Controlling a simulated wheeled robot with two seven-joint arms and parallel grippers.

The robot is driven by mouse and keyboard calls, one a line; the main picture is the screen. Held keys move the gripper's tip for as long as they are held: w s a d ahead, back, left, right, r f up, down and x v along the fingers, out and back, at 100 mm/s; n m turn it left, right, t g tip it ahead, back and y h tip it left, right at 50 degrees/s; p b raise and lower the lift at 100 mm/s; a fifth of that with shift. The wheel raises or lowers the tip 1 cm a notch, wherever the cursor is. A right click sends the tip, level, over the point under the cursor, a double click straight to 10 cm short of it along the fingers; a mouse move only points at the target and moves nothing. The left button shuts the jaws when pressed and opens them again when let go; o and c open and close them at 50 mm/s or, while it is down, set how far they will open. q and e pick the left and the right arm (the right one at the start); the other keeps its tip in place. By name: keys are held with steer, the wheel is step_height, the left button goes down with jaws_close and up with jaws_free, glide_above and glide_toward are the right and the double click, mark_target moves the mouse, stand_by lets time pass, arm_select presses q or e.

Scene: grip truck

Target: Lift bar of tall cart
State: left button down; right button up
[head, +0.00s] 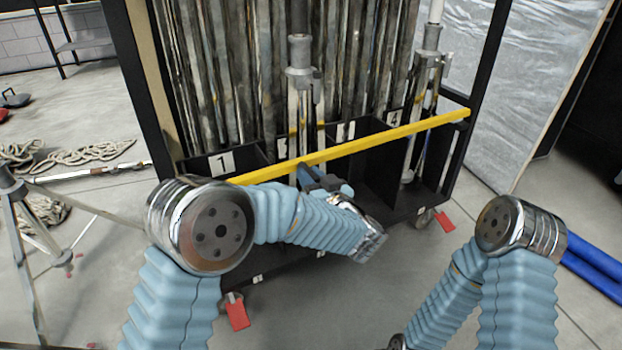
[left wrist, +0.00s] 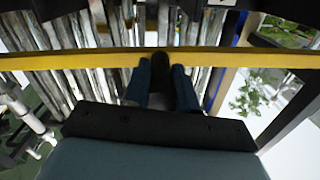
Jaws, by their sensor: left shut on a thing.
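The tall cart (head: 492,50) is a black-framed rack holding upright poles. Its yellow bar (head: 400,133) runs across the front of the numbered compartments, and its left end in the head view is partly hidden by my arm. The bar also crosses the left wrist view (left wrist: 75,61). My left gripper (head: 312,178) is at the middle of the bar, shut on it, with its dark fingers (left wrist: 161,66) at the bar in the left wrist view. My right arm is at the right of the head view, but its gripper is not visible.
A light stand (head: 12,190) and coiled rope (head: 75,155) are on the floor at left. A plastic-wrapped panel (head: 530,70) stands right of the cart. Blue tubes (head: 595,268) lie at far right. Floor in front is mostly clear.

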arm_select(q)
steer(key=s+a+r+n+p, duration=0.1)
steer(key=s+a+r+n, duration=0.2)
steer(key=r, duration=0.5)
steer(key=a+r+n+p, duration=0.25)
steer(key=r+n, duration=0.25)
steer(key=r, duration=0.4)
steer(key=s+a+r+n+b, duration=0.2)
steer(key=s+a+r+n, duration=0.2)
steer(key=a, duration=0.4)
steer(key=s+a+r+n+b, duration=0.2)
steer(key=s+a+r+n, duration=0.2)
steer(key=a, duration=0.3)
steer(key=shift+a+n+b, duration=0.3)
steer(key=shift+a+b, duration=0.05)
steer(key=shift+a, duration=0.05)
steer(key=c, duration=0.9)
jaws_free()
